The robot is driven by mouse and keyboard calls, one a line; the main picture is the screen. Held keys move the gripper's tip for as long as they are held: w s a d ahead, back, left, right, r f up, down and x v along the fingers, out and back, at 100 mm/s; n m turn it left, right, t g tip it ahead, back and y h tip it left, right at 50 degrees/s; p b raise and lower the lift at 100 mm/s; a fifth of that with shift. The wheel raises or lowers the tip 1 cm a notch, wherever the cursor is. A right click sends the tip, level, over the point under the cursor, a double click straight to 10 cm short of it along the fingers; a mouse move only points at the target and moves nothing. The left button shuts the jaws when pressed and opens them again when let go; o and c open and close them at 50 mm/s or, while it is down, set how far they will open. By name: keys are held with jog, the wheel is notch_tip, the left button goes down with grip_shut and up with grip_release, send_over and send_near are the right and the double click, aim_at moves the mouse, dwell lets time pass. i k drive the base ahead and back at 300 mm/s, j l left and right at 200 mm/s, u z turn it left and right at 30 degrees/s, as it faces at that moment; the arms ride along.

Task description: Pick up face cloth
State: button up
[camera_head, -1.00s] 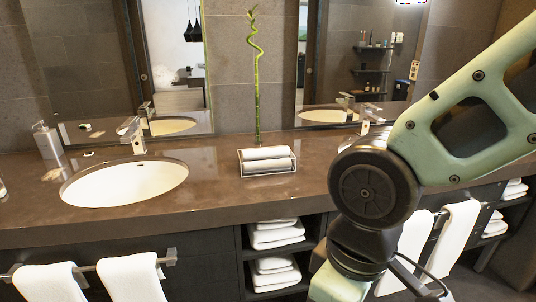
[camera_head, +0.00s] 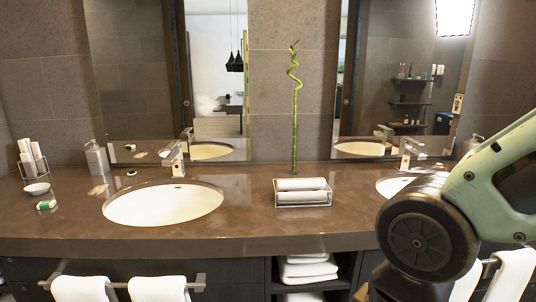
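White rolled cloths (camera_head: 301,184) lie stacked in a small clear-sided tray (camera_head: 303,204) on the brown counter, in front of the bamboo stalk. They look like face cloths. Other white cloths are folded in an open shelf (camera_head: 308,268) below the counter, and white towels (camera_head: 160,289) hang on a rail at lower left. I cannot tell from the picture which of these is the face cloth meant. My arm is at the right, apart from the tray; my gripper is outside the picture.
The brown counter (camera_head: 250,222) has a left sink (camera_head: 163,205) and a right sink (camera_head: 396,186), partly hidden by my arm. A soap dispenser (camera_head: 97,158) and a rack with rolled items (camera_head: 33,160) stand at left. A tall bamboo (camera_head: 294,120) stands behind the tray.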

aim_at(314, 183)
jog(key=i+j+z, duration=0.35)
jog(key=i+j, duration=1.25)
